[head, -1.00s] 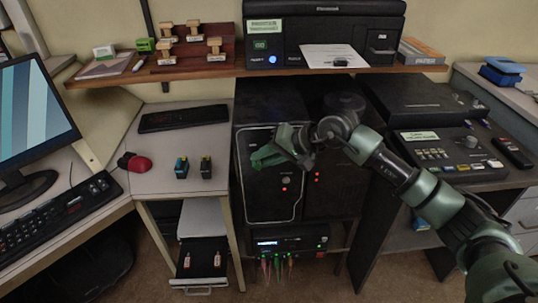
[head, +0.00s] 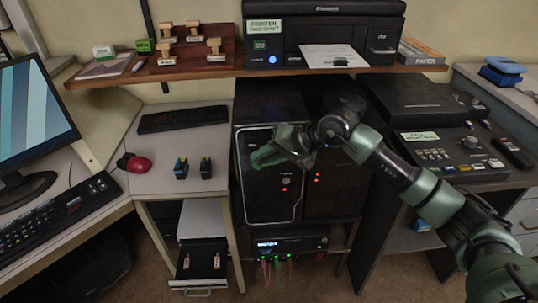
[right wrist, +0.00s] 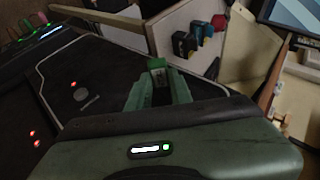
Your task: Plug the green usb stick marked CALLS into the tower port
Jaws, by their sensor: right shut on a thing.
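My right gripper (head: 262,158) is in front of the upper front of the black tower (head: 268,207). In the right wrist view its fingers are closed on a small green piece (right wrist: 157,64), which looks like the green usb stick. No marking on it can be read. In the head view the stick cannot be told apart from the green fingers. The tower front also shows in the right wrist view (right wrist: 110,75), to the left of the fingers. I cannot make out the port, or whether the stick touches the tower. My left gripper is not in view.
Two ink cartridges (head: 181,168) stand on the desk left of the tower. An open drawer (head: 197,283) below holds two small light sticks. A device with cables (head: 290,243) sits under the tower. A shelf (head: 200,73) runs above. A second dark case adjoins the tower's right side.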

